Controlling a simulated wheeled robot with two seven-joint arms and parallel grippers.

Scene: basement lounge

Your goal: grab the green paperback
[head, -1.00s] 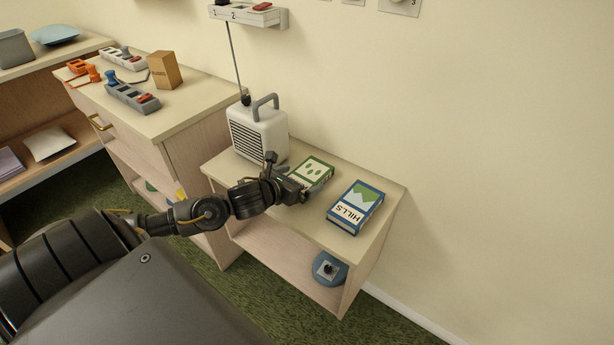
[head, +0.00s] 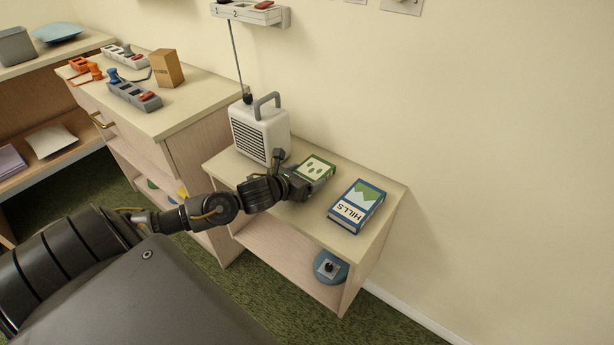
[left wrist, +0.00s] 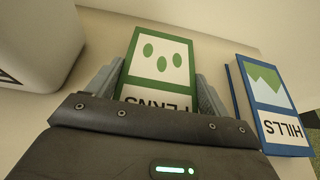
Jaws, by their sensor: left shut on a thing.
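The green paperback (head: 316,167) lies on the low shelf unit's top, with a white cover panel, green oval spots and partly hidden lettering. It also shows in the left wrist view (left wrist: 160,58), between my gripper's two fingers. My left gripper (head: 300,182) is shut on the near end of the green paperback; in the left wrist view the fingers (left wrist: 158,90) flank its sides. Whether the book is lifted off the top I cannot tell. My right gripper is not in view.
A blue book marked HILLS (head: 357,206) lies right of the green one, also in the left wrist view (left wrist: 272,105). A white heater-like box (head: 259,130) stands to the left. The low unit's top (head: 305,222) is bare in front. A wall is behind.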

